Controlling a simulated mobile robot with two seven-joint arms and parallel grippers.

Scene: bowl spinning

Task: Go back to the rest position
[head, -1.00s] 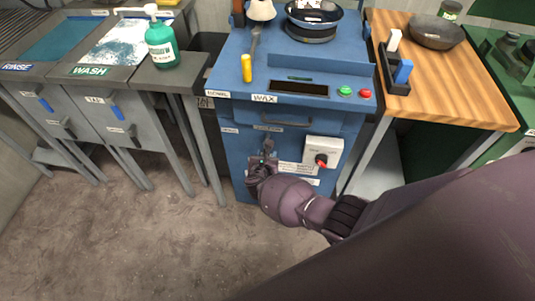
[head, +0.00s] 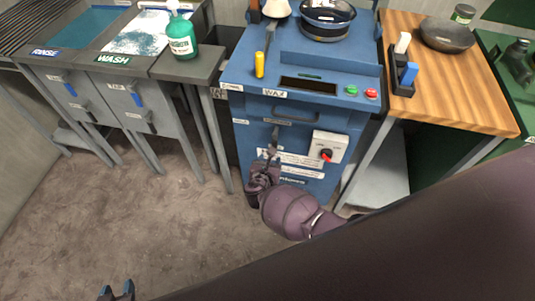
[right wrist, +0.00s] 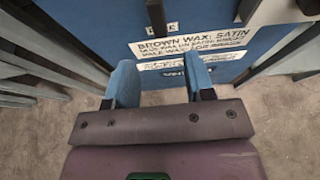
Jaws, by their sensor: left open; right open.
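My right gripper (head: 271,153) is in front of the blue wax machine (head: 243,150), left of its control box. In the right wrist view its two blue fingers (right wrist: 160,78) are apart, with nothing between them, pointing at the machine's lettered front. I cannot tell the exact gap to the machine. My left gripper (head: 117,291) shows only its blue fingertips at the bottom left edge of the head view. They are apart over the bare floor, and no object shows between them. The rest of this gripper is cut off.
A control box with a red knob (head: 326,155) is on the machine front. A green bottle (head: 182,38) stands on the wash bench at left. A wooden table (head: 483,85) with a dark bowl (head: 447,36) is at right. Floor at lower left is clear.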

